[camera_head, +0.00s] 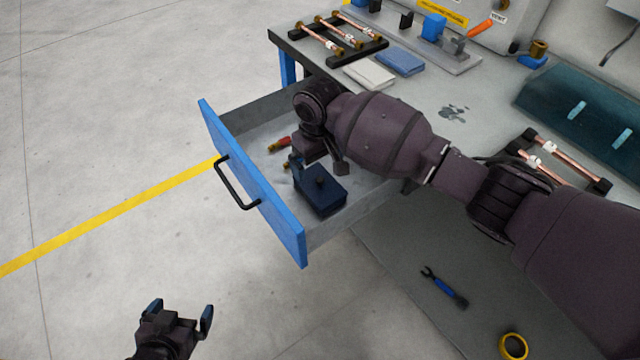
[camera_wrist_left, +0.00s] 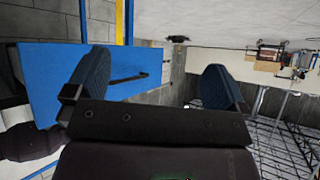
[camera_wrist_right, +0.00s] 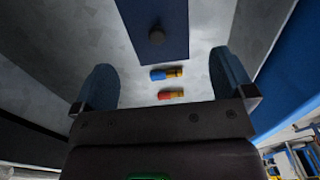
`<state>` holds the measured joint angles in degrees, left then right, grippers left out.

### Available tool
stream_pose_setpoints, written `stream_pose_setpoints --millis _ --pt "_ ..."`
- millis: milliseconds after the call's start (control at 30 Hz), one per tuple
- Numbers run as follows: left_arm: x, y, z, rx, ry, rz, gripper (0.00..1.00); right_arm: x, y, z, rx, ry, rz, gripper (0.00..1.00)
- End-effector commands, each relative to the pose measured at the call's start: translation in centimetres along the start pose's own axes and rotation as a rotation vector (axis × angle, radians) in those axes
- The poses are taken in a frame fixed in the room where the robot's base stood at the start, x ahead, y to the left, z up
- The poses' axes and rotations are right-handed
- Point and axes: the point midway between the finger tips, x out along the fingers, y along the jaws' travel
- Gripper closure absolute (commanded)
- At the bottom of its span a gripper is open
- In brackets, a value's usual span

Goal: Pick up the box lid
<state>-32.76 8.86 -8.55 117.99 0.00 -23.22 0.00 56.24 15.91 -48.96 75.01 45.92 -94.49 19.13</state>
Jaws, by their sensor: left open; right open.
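The box lid (camera_head: 323,193) is dark blue with a small dark round knob (camera_head: 320,181) on top. It lies inside the open drawer, near its front right end. In the right wrist view the lid (camera_wrist_right: 168,12) is at the top, with its knob ahead of the fingers. Whether a box sits under it I cannot tell. My right gripper (camera_head: 318,168) is open and empty, above the drawer just behind the lid. The fingers also frame the right wrist view (camera_wrist_right: 164,80). My left gripper (camera_head: 180,312) is open and empty, out in front of the drawer.
The drawer's blue front (camera_head: 250,185) has a black handle (camera_head: 236,184). Inside lie a red-and-yellow piece (camera_wrist_right: 171,95) and a blue-and-yellow piece (camera_wrist_right: 166,73). The workbench (camera_head: 455,105) holds copper tubes on racks. A wrench (camera_head: 444,287) and a tape roll (camera_head: 513,346) lie lower right.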

Motion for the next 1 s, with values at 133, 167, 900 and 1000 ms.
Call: stream_pose_setpoints --millis 133,167,900,1000 --pt "0.4 0.2 -0.5 0.001 0.011 0.003 0.00 1.7 0.0 0.0 -0.001 -0.002 -0.001 0.00" --pt "0.4 0.2 -0.6 0.001 0.014 0.004 0.00 1.8 0.0 0.0 -0.001 -0.001 0.000 0.00" --pt "1.0 0.7 0.2 -0.005 0.004 0.009 0.00 6.7 0.4 0.2 0.000 0.002 0.001 0.03" --pt "1.0 0.6 0.3 -0.001 0.002 0.009 0.00 6.7 0.4 0.2 0.000 0.002 0.001 0.18"
